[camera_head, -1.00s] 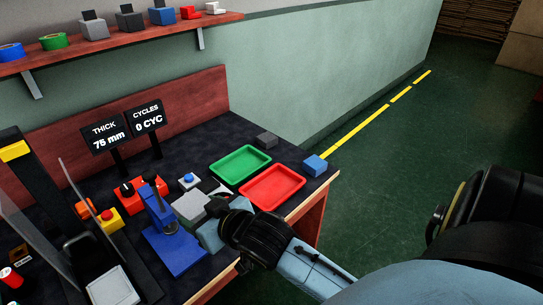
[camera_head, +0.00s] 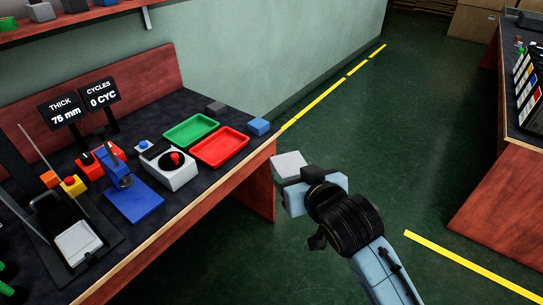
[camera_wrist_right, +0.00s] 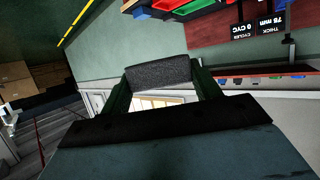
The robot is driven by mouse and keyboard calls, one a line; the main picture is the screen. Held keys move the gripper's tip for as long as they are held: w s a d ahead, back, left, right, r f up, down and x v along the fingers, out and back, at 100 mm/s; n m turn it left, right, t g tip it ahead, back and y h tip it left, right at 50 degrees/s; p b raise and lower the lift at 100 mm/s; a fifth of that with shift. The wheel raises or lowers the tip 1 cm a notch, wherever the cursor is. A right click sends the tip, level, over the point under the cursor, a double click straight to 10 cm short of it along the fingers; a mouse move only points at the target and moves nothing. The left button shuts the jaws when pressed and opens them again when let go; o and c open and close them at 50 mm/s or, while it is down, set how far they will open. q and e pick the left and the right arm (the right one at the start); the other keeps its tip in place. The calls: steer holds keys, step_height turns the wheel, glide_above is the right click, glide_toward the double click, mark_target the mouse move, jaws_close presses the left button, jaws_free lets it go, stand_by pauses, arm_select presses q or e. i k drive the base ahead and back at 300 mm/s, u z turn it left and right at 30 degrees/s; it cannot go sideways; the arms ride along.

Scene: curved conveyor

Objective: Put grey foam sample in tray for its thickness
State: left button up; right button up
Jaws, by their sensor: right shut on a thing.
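My right gripper (camera_head: 296,182) is shut on a grey foam sample (camera_head: 289,165) and holds it in the air past the bench's right edge, over the floor. In the right wrist view the grey foam sample (camera_wrist_right: 160,73) is a rough grey block between the two fingers. A green tray (camera_head: 191,131) and a red tray (camera_head: 220,147) lie on the bench, left of the gripper. Both look empty. The thickness display (camera_head: 62,110) reads 75 mm. My left gripper is not in view.
A dark grey block (camera_head: 215,108) lies behind the green tray and a blue block (camera_head: 259,126) beside the red one. A white box with a red knob (camera_head: 174,168) and a blue press (camera_head: 130,195) stand nearer. Another bench (camera_head: 512,200) is at right.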

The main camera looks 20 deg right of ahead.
mark_target(221, 149)
steer(key=z, duration=0.65)
steer(key=i, duration=1.05)
steer(key=u, duration=0.75)
steer(key=i, duration=0.3)
steer(key=u, duration=0.35)
